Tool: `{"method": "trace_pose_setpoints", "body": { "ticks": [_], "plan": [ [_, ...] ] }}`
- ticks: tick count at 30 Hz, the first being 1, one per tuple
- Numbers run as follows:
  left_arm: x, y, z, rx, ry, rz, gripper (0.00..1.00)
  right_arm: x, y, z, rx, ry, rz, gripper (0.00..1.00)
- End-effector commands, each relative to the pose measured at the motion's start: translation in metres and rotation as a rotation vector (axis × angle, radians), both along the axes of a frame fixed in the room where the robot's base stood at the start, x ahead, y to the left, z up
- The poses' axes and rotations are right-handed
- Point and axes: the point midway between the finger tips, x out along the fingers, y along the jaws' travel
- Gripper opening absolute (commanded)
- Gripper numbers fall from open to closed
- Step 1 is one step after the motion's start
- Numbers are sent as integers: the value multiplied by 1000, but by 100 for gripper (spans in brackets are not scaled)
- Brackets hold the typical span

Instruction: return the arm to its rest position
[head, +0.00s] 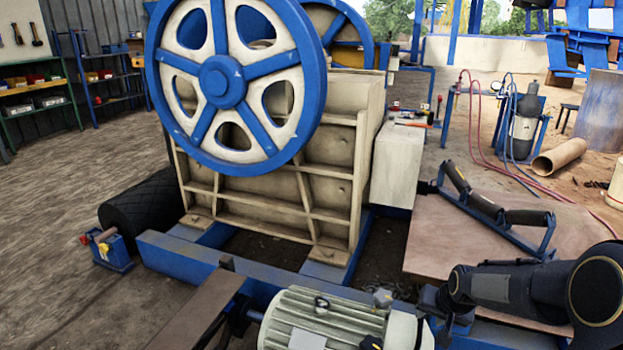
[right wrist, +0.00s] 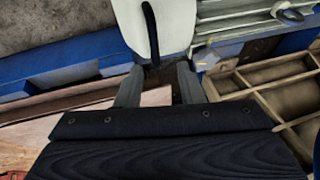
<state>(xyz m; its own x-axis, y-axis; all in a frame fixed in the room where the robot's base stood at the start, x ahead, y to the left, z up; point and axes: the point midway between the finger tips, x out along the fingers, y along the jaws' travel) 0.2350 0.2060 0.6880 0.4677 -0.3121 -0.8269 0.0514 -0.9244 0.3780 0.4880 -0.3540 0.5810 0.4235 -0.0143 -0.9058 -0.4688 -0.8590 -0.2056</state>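My right arm comes in from the lower right of the head view. Its gripper (head: 437,303) is just to the right of the grey ribbed motor (head: 325,318). In the right wrist view the two grey fingers (right wrist: 159,76) stand apart with nothing held between them. A cream rounded part (right wrist: 165,25) with a dark slot shows beyond the fingertips, and the ribbed motor (right wrist: 240,22) is at upper right. I cannot tell whether the fingers touch anything. My left gripper is not in view.
The jaw crusher (head: 335,140) with its blue and cream flywheel (head: 222,85) stands on a blue frame (head: 175,258). A roller bracket (head: 490,208) lies on the brown board (head: 430,235) behind my right arm. Shelves (head: 35,85) stand at the far left.

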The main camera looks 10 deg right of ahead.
Motion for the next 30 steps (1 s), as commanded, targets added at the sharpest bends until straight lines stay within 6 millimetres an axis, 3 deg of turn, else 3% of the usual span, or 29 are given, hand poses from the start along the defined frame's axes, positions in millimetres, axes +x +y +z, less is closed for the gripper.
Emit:
{"method": "trace_pose_setpoints", "body": {
  "ticks": [5, 12, 18, 27, 30],
  "plan": [
    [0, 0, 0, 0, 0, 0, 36, -36, 25, 41, 73, -31, 41, 34],
    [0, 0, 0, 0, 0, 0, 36, -123, 80, 98, 167, -79, 183, 34],
    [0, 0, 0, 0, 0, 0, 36, -188, 115, 113, 181, -107, 300, 34],
    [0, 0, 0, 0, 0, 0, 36, -253, 147, 107, 152, -126, 419, 34],
    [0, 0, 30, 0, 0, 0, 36, -254, 148, 137, 153, -122, 421, 34]
  ]
}}
